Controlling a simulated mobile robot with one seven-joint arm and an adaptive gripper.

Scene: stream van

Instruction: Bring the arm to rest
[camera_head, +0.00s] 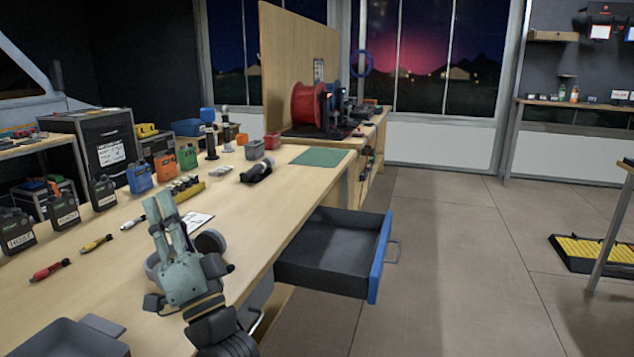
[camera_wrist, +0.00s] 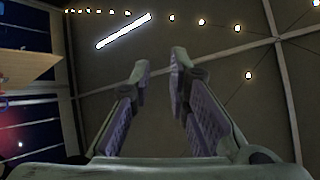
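My gripper (camera_head: 160,203) is raised above the front edge of the long wooden workbench (camera_head: 262,212), fingers pointing up. In the wrist view the two fingers of my gripper (camera_wrist: 160,66) stand apart with nothing between them, so it is open and empty. The wrist view faces the dark ceiling (camera_wrist: 225,60) with its string lights and a bright strip lamp. My gripper and wrist partly hide grey headphones (camera_head: 211,242) on the bench behind them.
A dark drawer (camera_head: 328,262) with a blue front stands open right of my arm. Labelled packs (camera_head: 139,177), coloured pens (camera_head: 97,243) and a black camera-like item (camera_head: 256,172) lie on the bench. A grey tray (camera_head: 70,338) is at lower left. Open floor (camera_head: 470,270) lies right.

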